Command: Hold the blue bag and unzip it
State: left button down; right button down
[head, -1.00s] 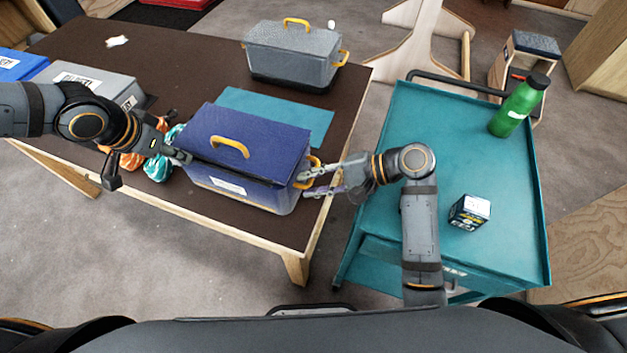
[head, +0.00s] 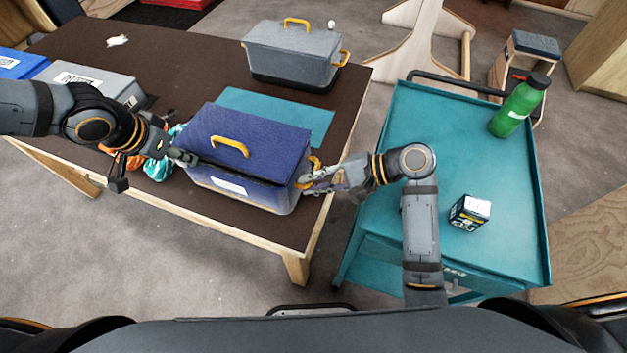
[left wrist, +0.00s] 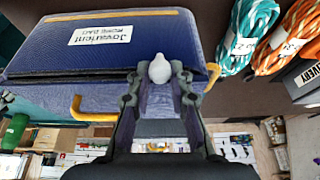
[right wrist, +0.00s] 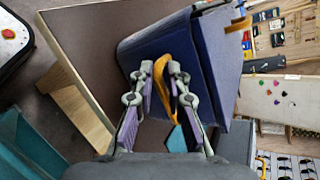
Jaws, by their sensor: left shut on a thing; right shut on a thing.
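The blue bag (head: 240,157) is boxy, with an orange top handle (head: 230,146) and a white label, and stands near the table's front edge. Its lid looks closed, with a dark seam along the front. My left gripper (head: 186,158) is at its front left corner, shut on a small pale zip pull (left wrist: 159,69) at the bag's edge. My right gripper (head: 306,181) is at the bag's right end, shut on the orange side handle (right wrist: 181,78), which also shows in the head view (head: 316,164). The fingers partly hide this handle.
Coiled ropes (head: 158,167) lie just left of the bag, below my left gripper. A grey bag (head: 292,55) stands behind on the brown table (head: 190,55). A teal cart (head: 460,150) at right holds a green bottle (head: 520,105) and a small box (head: 469,212).

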pick_arm(q)
jog(key=shift+s+d, duration=0.3)
jog(key=shift+d, duration=0.3)
jog(key=shift+s+d, duration=0.25)
jog(key=shift+d, duration=0.35)
pick_arm(e)
jog(key=c, duration=1.3)
grip_release()
jog(key=shift+o, duration=0.2)
